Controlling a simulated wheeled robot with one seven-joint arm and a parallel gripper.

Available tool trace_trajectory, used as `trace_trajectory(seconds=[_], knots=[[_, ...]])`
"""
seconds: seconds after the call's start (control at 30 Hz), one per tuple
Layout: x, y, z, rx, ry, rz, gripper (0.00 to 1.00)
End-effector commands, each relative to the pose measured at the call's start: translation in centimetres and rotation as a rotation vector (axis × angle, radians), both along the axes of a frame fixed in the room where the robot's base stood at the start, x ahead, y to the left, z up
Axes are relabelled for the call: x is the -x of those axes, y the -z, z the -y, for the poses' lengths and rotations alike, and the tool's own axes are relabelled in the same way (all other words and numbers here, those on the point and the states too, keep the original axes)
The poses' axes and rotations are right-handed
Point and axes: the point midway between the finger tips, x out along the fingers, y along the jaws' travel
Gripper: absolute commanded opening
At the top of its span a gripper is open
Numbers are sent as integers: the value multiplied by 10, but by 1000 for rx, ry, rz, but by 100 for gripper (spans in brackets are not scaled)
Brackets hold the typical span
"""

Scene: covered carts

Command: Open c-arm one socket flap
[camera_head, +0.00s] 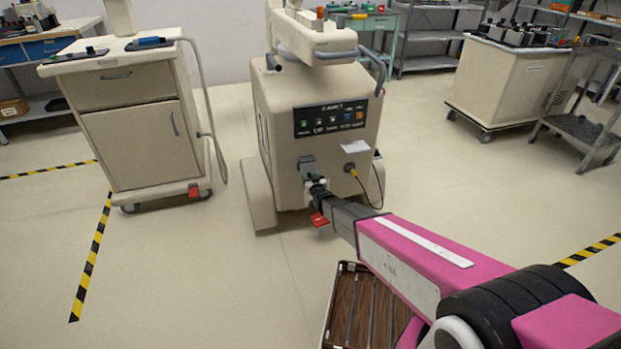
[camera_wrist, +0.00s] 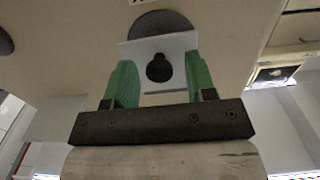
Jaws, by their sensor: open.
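The C-arm unit (camera_head: 280,110) is a beige wheeled cabinet in the middle of the head view, with a dark label panel (camera_head: 330,119) on its front. A dark grey flap-like piece (camera_head: 306,160) shows on its lower front, just above my gripper (camera_head: 313,183). In the wrist view my gripper (camera_wrist: 159,64) is open, its green fingers on either side of a pale plate (camera_wrist: 181,44) with a round black socket or knob (camera_wrist: 159,68). A dark rounded piece (camera_wrist: 160,23), perhaps the flap, shows above the plate. I cannot tell its angle or whether my fingers touch anything.
A yellow-ended cable (camera_head: 351,169) is plugged in right of my gripper. A red pedal-like piece (camera_head: 319,219) is below it. A beige drawer cart (camera_head: 140,130) stands left, and a covered cart (camera_head: 505,85) back right. Floor between the carts is clear.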

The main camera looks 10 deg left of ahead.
Motion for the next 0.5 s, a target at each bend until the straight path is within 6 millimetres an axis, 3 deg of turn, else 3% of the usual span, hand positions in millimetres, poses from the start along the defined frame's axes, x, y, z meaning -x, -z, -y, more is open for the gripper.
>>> trace_trajectory(seconds=[0.17,0.33,0.5], knots=[[0,0,0,0,0,0,51],[0,0,0,0,0,0,0],[1,0,0,2,0,-3,0]])
